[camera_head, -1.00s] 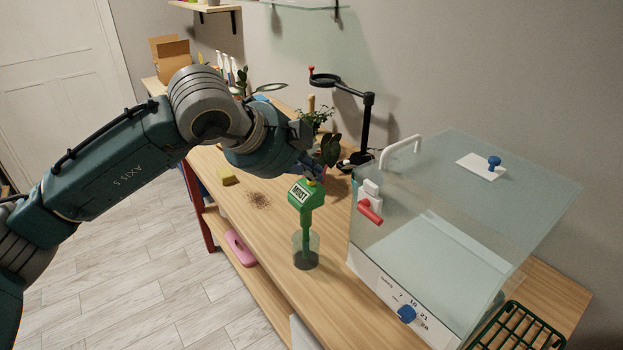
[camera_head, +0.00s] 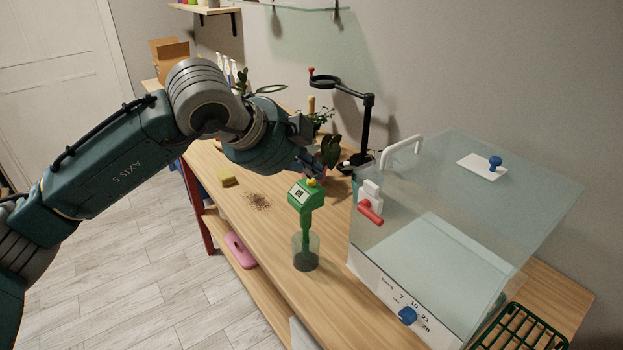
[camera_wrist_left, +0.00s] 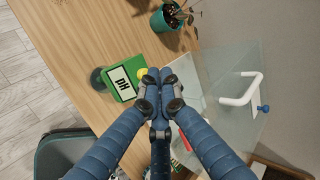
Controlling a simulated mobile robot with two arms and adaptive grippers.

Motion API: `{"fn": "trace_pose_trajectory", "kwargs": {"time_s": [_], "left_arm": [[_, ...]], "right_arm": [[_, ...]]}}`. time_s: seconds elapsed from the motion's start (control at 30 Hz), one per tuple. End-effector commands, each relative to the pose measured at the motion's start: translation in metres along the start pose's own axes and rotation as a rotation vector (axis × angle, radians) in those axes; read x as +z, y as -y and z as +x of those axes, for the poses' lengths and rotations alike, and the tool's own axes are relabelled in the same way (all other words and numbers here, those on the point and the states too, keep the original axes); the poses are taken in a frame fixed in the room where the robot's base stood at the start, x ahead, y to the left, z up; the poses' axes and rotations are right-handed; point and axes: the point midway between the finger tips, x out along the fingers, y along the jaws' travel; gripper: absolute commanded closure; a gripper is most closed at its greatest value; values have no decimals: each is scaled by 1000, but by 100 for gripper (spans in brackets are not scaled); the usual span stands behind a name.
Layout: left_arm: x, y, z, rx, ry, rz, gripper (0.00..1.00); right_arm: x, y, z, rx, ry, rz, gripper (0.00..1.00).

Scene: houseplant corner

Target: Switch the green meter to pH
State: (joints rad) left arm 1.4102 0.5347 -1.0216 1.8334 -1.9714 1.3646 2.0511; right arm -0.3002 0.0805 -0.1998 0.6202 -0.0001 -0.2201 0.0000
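The green meter (camera_head: 301,194) stands upright with its stem in a clear, dark-bottomed holder (camera_head: 305,258) on the wooden bench. Its display reads "pH", and the same label shows on the meter in the left wrist view (camera_wrist_left: 126,84). A yellow knob (camera_head: 312,182) sits on its top and also shows in the left wrist view (camera_wrist_left: 142,74). My left gripper (camera_head: 314,165) is just above and behind the meter's top. In the left wrist view its fingertips (camera_wrist_left: 158,76) are together and empty, right beside the yellow knob; whether they touch it I cannot tell. My right gripper is not in view.
A clear box (camera_head: 455,225) with a red lever (camera_head: 370,212) and a blue dial (camera_head: 407,315) stands right of the meter. A black magnifier stand (camera_head: 367,130) and potted plants are behind. A yellow sponge (camera_head: 228,179) and spilled soil (camera_head: 259,201) lie left on the bench.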

Motion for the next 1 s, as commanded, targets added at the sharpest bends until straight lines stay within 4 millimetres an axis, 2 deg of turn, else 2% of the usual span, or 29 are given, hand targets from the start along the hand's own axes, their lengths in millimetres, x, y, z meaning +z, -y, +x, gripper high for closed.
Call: {"fn": "trace_pose_trajectory", "kwargs": {"time_s": [0.43, 1.0], "left_arm": [[0, 6, -5, -2, -1, 1, 100], [0, 44, -43, -2, -1, 1, 100]], "right_arm": [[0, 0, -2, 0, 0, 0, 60], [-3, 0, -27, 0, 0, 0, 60]]}}
